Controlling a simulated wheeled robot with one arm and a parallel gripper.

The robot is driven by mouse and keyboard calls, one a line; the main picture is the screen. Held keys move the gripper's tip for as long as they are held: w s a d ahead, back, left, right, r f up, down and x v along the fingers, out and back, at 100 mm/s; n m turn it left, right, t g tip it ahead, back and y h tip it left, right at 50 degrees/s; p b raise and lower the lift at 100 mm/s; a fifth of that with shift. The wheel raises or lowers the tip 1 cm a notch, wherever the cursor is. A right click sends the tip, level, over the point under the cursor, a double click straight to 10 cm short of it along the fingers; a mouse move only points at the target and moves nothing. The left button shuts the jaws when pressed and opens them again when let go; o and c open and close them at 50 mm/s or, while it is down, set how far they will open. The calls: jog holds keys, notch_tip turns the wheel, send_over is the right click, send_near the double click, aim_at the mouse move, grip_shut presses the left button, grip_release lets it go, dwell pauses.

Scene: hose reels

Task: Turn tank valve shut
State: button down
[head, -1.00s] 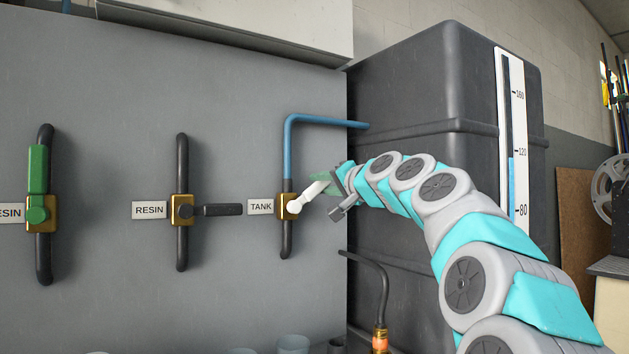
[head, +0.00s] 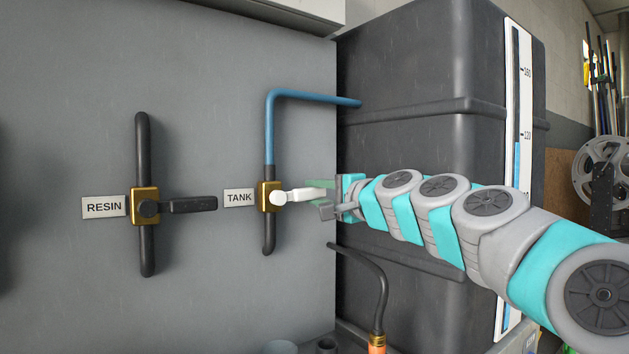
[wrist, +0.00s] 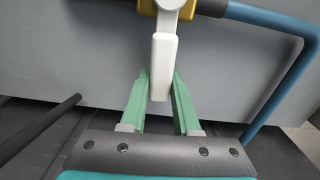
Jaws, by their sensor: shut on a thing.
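The tank valve has a brass body (head: 267,195) on the grey wall panel, beside the TANK label (head: 239,198). A blue pipe (head: 270,130) comes into it from above and a dark pipe (head: 269,237) leaves below. Its white handle (head: 296,196) points right, nearly level and across the pipe. My gripper (head: 317,195) comes from the right and is shut on the handle's outer end. In the wrist view the green fingers (wrist: 160,82) flank the end of the white handle (wrist: 164,53); the brass body (wrist: 210,6) is partly cut off at the top.
A RESIN valve (head: 145,207) with a black handle (head: 190,204) pointing right is to the left. A large dark tank (head: 420,80) with a level gauge (head: 516,150) stands behind my arm. A dark hose (head: 375,275) bends down below my gripper.

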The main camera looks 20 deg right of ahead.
jog(key=shift+f+m, duration=0.3)
jog(key=shift+f, duration=0.1)
jog(key=c, duration=0.6)
grip_release()
jog(key=shift+c, duration=0.2)
jog(key=shift+d, duration=0.1)
jog(key=v, duration=0.7)
jog(key=shift+s+b, duration=0.35)
